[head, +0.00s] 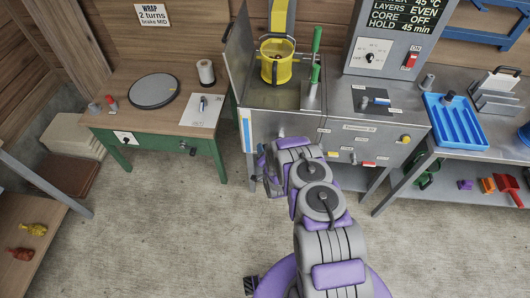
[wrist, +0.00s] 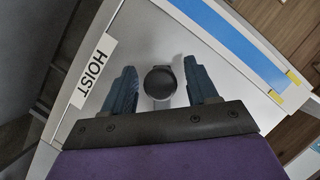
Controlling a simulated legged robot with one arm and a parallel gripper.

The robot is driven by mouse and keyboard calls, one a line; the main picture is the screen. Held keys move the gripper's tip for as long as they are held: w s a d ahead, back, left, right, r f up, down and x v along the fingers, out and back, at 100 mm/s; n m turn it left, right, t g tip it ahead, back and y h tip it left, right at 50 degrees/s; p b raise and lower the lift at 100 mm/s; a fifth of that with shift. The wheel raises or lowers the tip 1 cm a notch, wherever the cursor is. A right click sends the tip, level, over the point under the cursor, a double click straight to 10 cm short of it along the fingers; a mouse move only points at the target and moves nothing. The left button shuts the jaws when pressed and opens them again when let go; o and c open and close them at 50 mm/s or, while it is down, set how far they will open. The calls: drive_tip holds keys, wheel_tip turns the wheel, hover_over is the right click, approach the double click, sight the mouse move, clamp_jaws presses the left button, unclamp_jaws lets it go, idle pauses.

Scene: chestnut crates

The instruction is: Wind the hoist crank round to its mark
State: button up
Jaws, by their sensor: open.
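The hoist crank shows in the wrist view as a dark round knob (wrist: 159,82), with a pale grey piece beside and below it, on a light metal panel. A white label (wrist: 92,72) reading HOIST is to its left. My gripper (wrist: 159,68) is open, with one blue-grey finger on each side of the knob and gaps to both. Whether the fingers reach past the knob in depth is unclear. In the head view my gripper (head: 268,168) is at the front left of the metal cabinet (head: 275,122), and my arm hides the crank. I cannot identify its mark for certain.
A yellow pot (head: 277,70) stands on the cabinet. A green-legged bench (head: 150,130) is left, a blue tray (head: 462,122) right. The floor in front is clear.

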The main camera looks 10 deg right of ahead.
clamp_jaws()
idle(0.6)
